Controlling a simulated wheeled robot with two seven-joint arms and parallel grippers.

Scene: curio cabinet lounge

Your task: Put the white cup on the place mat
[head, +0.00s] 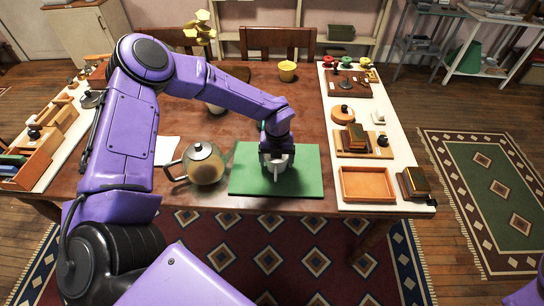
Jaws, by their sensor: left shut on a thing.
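My right gripper is out of view.
A yellow cup (287,71) is at the back. A white runner (395,150) on the right carries an orange tray (367,197) and small boxes. Wooden boxes (35,155) stand at the left.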

